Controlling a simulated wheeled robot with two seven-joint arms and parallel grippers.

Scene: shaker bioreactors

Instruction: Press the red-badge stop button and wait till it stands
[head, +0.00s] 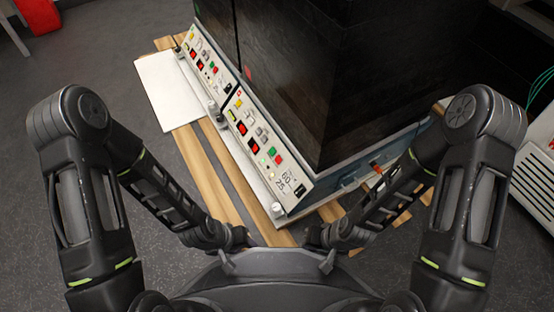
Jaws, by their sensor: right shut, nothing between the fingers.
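Two white control panels run along the front of a dark bioreactor cabinet (290,85). The near panel (262,180) carries red displays, a green button (271,151), a red button (278,160) and a small red mark (239,94) near its upper end. The far panel (205,60) has similar red and green parts, too small to read. I cannot tell for sure which mark is the red badge. My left gripper (243,238) is low, below the near panel, its fingers too small to judge. My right gripper (312,240) is shut and empty, right of it. Both are apart from the buttons.
The cabinet stands on a slatted wooden pallet (208,178) with a white board (165,92) beside the far panel. A white vented unit (535,180) stands at the right. A red object (38,14) is at the upper left. Grey floor (105,55) is open at the left.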

